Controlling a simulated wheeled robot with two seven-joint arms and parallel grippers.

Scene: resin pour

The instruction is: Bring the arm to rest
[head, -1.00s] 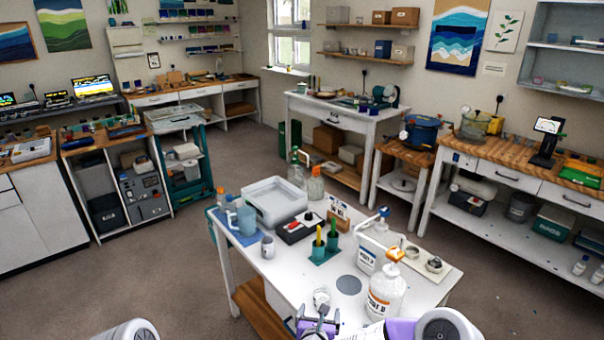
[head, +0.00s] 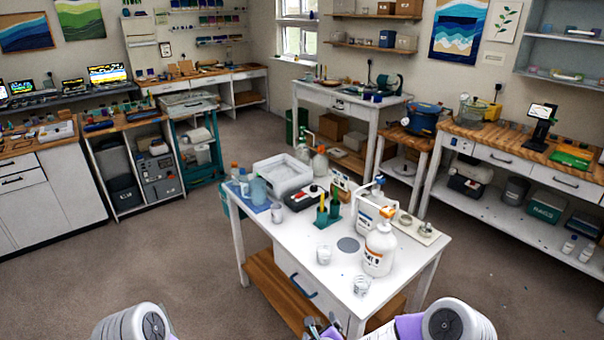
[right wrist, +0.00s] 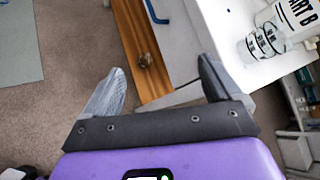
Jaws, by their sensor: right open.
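My right gripper (head: 318,330) is at the bottom edge of the head view, low in front of the white worktable (head: 290,240). In the right wrist view its two fingers (right wrist: 160,85) are spread apart with nothing between them. My left gripper is out of view. A clear cup (head: 323,254) stands on the table beside a grey disc (head: 348,244). Another clear cup (head: 361,286) stands at the table's front edge. The white PART B jug (head: 380,250) stands behind it and also shows in the right wrist view (right wrist: 290,18).
The table carries a white tray (head: 301,180), a second jug (head: 365,212), green holders with sticks and small bottles. Its wooden lower shelf (right wrist: 140,45) and blue drawer handle (right wrist: 157,12) lie close to my right gripper. Open floor (head: 190,270) lies to the left.

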